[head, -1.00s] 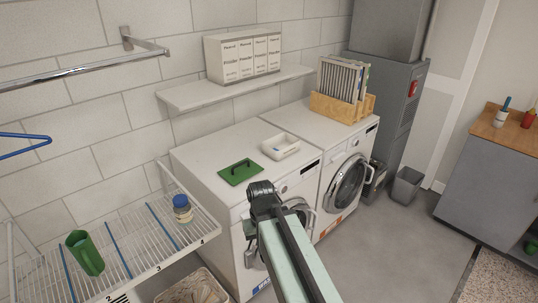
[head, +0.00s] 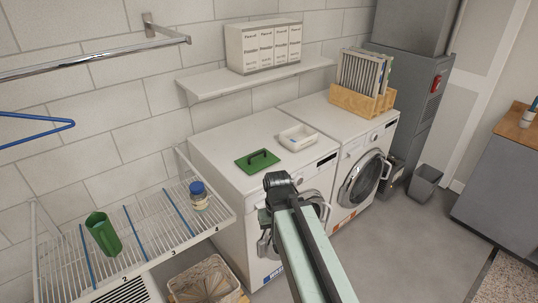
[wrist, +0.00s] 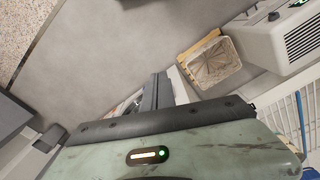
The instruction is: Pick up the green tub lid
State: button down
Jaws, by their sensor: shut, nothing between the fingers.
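The green tub lid (head: 257,160) is a flat rectangle with a raised handle. It lies on top of the left washing machine (head: 225,145), near its left front part. My gripper (head: 266,243) hangs low in front of that machine, below its top and apart from the lid, partly hidden by my arm. In the wrist view my gripper (wrist: 158,92) shows shut fingers with nothing between them, over the floor. The lid is not seen in the wrist view.
A white tray (head: 297,138) sits right of the lid. A wooden rack (head: 362,103) stands on the right machine. A basket (wrist: 212,62) stands below.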

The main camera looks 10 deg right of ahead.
aim_at(256, 161)
jog(key=z, duration=1.7)
jog(key=i, duration=1.7)
jog(key=u, duration=4.3)
jog(key=i, duration=1.05)
jog(key=z, duration=0.05)
